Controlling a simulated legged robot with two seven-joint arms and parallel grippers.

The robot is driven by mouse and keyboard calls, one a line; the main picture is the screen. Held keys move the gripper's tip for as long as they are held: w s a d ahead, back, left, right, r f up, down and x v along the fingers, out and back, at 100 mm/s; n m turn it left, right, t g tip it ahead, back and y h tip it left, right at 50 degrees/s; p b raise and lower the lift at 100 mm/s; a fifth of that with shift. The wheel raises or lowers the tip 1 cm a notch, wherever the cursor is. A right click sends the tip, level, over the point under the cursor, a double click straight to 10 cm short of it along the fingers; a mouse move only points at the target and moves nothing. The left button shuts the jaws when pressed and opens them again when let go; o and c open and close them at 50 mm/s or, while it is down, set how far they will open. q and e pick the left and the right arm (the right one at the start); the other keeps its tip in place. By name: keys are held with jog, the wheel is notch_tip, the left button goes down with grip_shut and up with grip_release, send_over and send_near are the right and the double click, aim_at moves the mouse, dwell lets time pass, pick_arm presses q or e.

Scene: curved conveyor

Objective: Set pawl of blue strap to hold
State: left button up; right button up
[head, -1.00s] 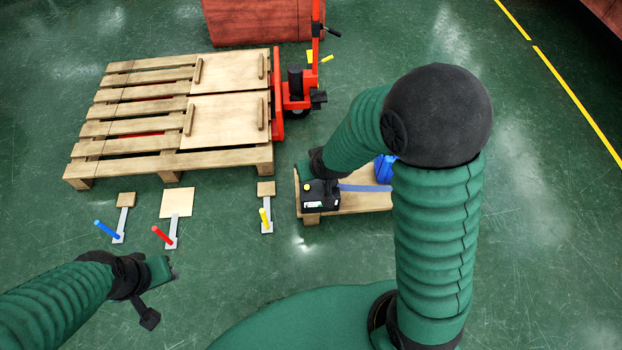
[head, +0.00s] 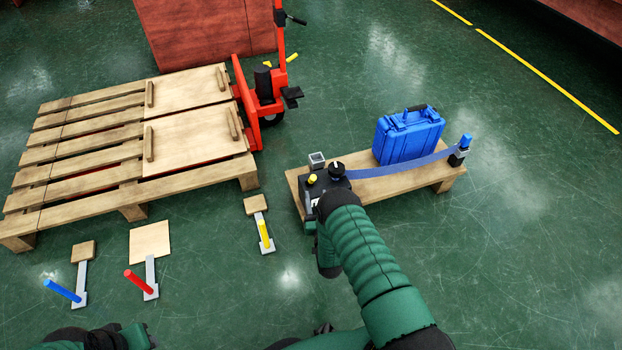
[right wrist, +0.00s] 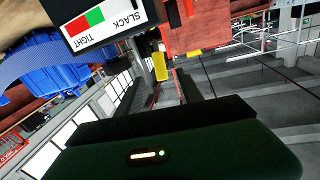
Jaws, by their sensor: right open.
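A black ratchet box (head: 318,186) with a yellow knob (head: 312,178) and a black round knob (head: 336,168) sits at the left end of a low wooden stand. The blue strap (head: 400,178) runs from it past the blue case (head: 408,137) to a post at the right. In the right wrist view the box's SLACK/TIGHT label (right wrist: 105,22) shows red and green. I cannot make out the pawl. My right gripper (head: 318,238) is open on the near side of the box, partly hidden by my arm. My left gripper (head: 132,338) is cut off at the bottom edge.
The wooden stand (head: 430,177) carries the case. Floor levers with blue (head: 62,290), red (head: 138,281) and yellow (head: 264,235) handles stand at the left. A pallet (head: 75,170) and red pallet truck (head: 262,100) lie behind. Floor at the right is clear.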

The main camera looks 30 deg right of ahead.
jog(key=b+x, duration=0.4)
jog(key=x, duration=0.6)
jog(key=shift+w+d+f+b, duration=0.15)
jog(key=shift+w+f+b, duration=0.05)
jog(key=shift+w+b, duration=0.2)
jog(key=shift+w+r, duration=0.2)
jog(key=shift+c, duration=0.4)
grip_shut()
jog(key=shift+f, duration=0.1)
